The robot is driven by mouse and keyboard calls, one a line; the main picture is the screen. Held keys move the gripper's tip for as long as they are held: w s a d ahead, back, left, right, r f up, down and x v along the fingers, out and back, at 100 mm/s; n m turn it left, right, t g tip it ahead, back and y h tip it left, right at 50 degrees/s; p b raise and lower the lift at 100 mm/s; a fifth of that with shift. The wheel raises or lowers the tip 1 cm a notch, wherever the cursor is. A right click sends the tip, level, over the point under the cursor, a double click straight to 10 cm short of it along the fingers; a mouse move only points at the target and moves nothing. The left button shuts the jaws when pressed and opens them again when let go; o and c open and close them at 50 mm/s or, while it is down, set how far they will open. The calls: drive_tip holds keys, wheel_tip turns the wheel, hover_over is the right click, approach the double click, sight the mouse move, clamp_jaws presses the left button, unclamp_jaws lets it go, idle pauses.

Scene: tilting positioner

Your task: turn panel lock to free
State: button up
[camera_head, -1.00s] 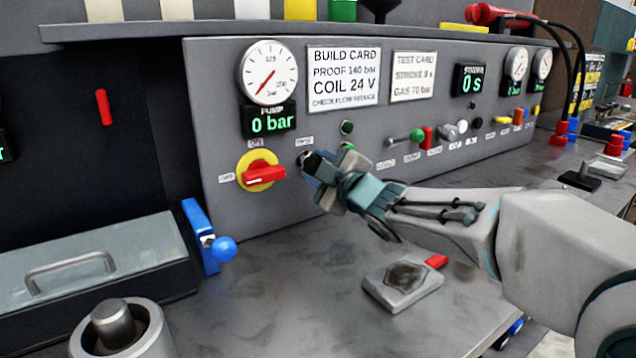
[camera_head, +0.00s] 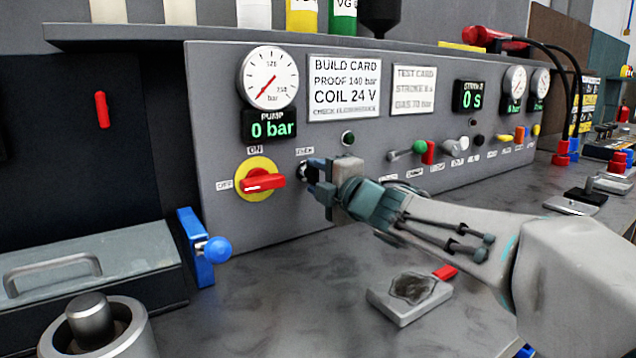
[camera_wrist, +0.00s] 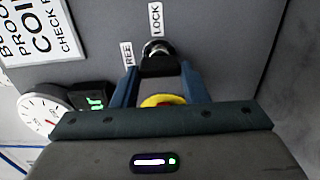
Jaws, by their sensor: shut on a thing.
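The panel lock (camera_head: 305,171) is on the grey panel, just right of the red and yellow rotary switch. In the wrist view the panel lock (camera_wrist: 157,60) shows a silver barrel and a dark key-like grip. A LOCK label (camera_wrist: 155,19) and a partly hidden FREE label (camera_wrist: 127,54) stand beside it. My gripper (camera_head: 317,178) reaches the panel from the right. In the wrist view my gripper (camera_wrist: 158,78) has its blue fingers on both sides of the dark grip, shut on it. Its exact turn angle is hard to tell.
The red handle (camera_head: 264,182) of the rotary switch is close left of my fingers. A green lamp (camera_head: 348,138) sits above my gripper. A green-knobbed lever (camera_head: 419,147) is to the right. A small grey block (camera_head: 408,295) lies on the bench below my arm.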

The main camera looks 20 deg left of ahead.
idle(0.4)
drive_tip(key=o, duration=1)
drive_tip(key=p+v, duration=0.2)
drive_tip(key=v, duration=1.1)
drive_tip(key=shift+s+d, duration=0.25)
drive_tip(key=shift+s, duration=0.05)
